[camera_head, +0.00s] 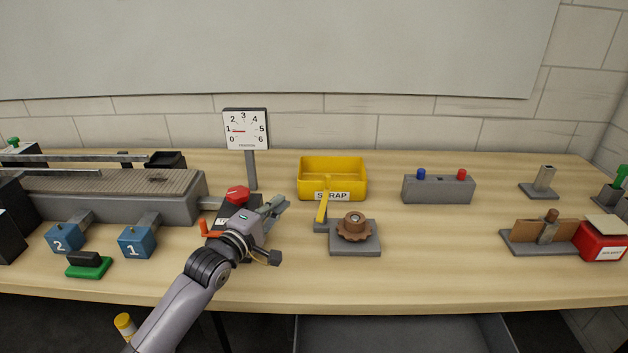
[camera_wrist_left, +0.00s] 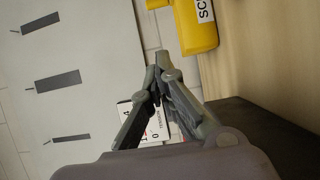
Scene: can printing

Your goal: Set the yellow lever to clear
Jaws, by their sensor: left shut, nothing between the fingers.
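The yellow lever (camera_head: 322,207) stands up from a grey base at centre, left of a brown scalloped knob (camera_head: 353,227) and in front of the yellow scrap bin (camera_head: 345,170). No "clear" marking is readable by it. My left gripper (camera_head: 281,205) is to the left of the lever, apart from it, with its fingers closed and empty. In the left wrist view the closed fingertips (camera_wrist_left: 158,68) point toward the scrap bin (camera_wrist_left: 196,28). I cannot make out the lever for certain there. My right gripper is in neither view.
A dial gauge (camera_head: 246,129) on a post stands behind my left gripper. A red knob (camera_head: 237,194) and an orange handle (camera_head: 209,229) are close beside my left wrist. A grey box with blue and red buttons (camera_head: 438,189) stands right of the bin. Table between is clear.

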